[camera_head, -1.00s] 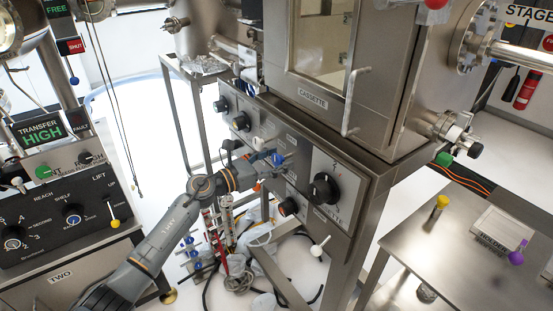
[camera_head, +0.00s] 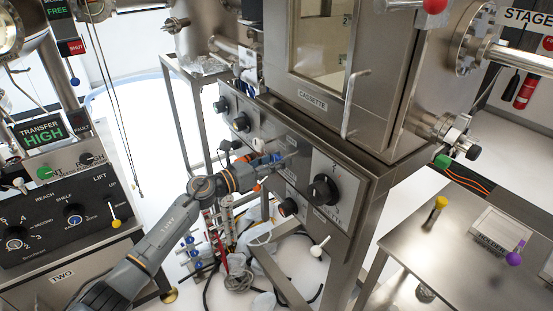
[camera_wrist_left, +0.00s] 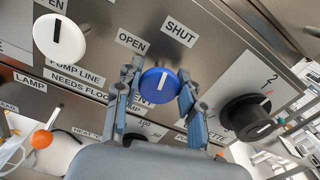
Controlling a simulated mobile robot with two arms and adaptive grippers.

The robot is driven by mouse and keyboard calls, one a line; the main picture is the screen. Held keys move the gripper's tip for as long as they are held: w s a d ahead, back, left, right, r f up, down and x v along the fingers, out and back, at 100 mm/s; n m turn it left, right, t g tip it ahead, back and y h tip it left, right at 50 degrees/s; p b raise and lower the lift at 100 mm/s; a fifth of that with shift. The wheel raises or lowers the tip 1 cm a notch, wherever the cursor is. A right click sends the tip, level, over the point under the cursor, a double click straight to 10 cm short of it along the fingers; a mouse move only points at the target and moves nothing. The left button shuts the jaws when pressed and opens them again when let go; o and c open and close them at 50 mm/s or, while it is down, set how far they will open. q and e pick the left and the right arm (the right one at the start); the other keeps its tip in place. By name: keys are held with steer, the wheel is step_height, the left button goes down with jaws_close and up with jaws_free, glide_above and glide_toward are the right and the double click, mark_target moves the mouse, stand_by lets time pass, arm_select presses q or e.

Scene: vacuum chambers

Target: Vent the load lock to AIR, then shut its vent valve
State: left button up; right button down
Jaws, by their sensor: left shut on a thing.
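The blue vent knob (camera_wrist_left: 158,85) has a white pointer line and sits on the grey panel below the OPEN (camera_wrist_left: 131,42) and SHUT (camera_wrist_left: 180,34) labels. Its pointer leans up and right, toward the SHUT side. My left gripper (camera_wrist_left: 160,74) is shut on the blue knob, with one finger on each side. In the head view my left gripper (camera_head: 278,159) is at the panel face, and the knob is mostly hidden by it. The steel load lock chamber (camera_head: 385,75) stands above the panel. My right gripper is not in view.
A white knob (camera_wrist_left: 59,38) is left of the blue one, and a black numbered knob (camera_wrist_left: 247,117) is to its right. An orange knob (camera_wrist_left: 41,139) is lower left. A steel bench (camera_head: 400,248) stands at right. Hoses and cables (camera_head: 236,275) lie on the floor below.

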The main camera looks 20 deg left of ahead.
arm_select(q)
steer(key=n+p, duration=0.1)
steer(key=n, duration=0.3)
steer(key=shift+a+n+p, duration=0.1)
steer(key=shift+n+p, duration=0.2)
steer(key=shift+p, duration=0.05)
steer(key=n+p, duration=0.1)
steer(key=n, duration=0.2)
steer(key=shift+w+n+p, duration=0.1)
steer(key=shift+n+p, duration=0.2)
steer(key=n+p, duration=0.1)
steer(key=n, duration=0.2)
steer(key=shift+n, duration=0.3)
steer(key=shift+f+n+p, duration=0.2)
steer(key=shift+n+p, duration=0.7)
steer(key=shift+n, duration=0.9)
steer(key=o, duration=1.2)
steer(key=shift+a, duration=0.1)
